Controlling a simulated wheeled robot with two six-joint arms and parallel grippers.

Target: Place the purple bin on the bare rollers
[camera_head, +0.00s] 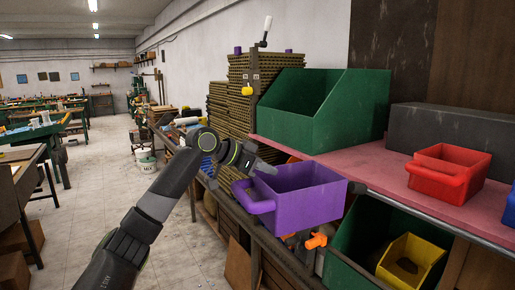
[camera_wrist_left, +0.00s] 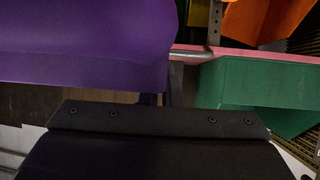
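The purple bin (camera_head: 312,205) is open-topped, with a handle-like lip at its front left. It is tilted a little and juts out past the front of the pink shelf. My left gripper (camera_head: 264,167) is at the bin's back left rim and looks shut on it; the fingertips are partly hidden there. In the left wrist view the purple bin (camera_wrist_left: 85,45) fills the upper left, close to the camera. I cannot make out bare rollers in either view. My right gripper is not in view.
The pink shelf (camera_head: 382,165) bears a large green bin (camera_head: 340,105), a red bin (camera_head: 445,173) and a dark grey block (camera_head: 437,130). A yellow bin (camera_head: 412,258) sits in another green bin below. Stacked brown sheets stand behind my gripper. The aisle at left is clear.

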